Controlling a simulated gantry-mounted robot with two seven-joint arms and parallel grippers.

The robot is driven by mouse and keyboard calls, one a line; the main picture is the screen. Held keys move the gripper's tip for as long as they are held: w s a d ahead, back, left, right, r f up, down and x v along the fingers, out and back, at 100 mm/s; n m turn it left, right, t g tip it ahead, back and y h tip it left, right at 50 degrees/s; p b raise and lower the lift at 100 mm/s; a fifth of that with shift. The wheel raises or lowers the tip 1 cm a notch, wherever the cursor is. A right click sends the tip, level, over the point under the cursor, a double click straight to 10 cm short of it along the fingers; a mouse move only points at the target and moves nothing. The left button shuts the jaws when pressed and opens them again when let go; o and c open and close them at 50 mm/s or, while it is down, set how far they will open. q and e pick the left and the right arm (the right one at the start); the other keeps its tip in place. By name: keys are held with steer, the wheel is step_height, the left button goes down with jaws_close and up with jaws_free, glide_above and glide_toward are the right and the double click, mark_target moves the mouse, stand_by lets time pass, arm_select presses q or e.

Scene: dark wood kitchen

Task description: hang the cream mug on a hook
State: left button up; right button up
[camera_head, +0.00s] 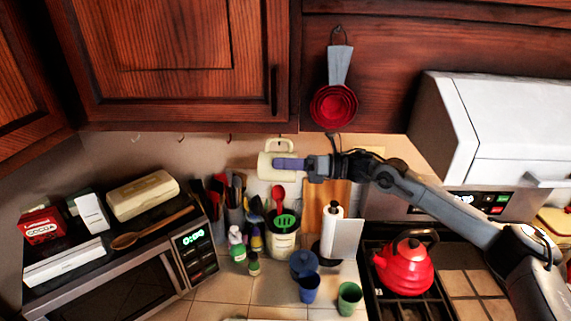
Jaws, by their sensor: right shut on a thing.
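The cream mug (267,169) is held up under the upper cabinet, with its handle (270,146) upward. My right gripper (291,164) comes in from the right and is shut on the mug, its purple finger lying across the mug's side. A row of small hooks, including a left one (181,138) and a middle one (230,139), hangs along the cabinet's lower edge. Another hook is close to the mug handle; I cannot tell whether the handle touches or encloses it. My left gripper is not in view.
Below the mug stand utensil crocks (284,244), a paper towel holder (331,226) and blue and green cups (349,298). A microwave (110,270) with boxes on top is at left. A red kettle (405,268) sits on the stove. Red measuring cups (333,105) hang above my right arm.

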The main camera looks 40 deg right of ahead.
steer(key=shift+r, duration=0.1)
stand_by(0.3)
steer(key=o, duration=1.1)
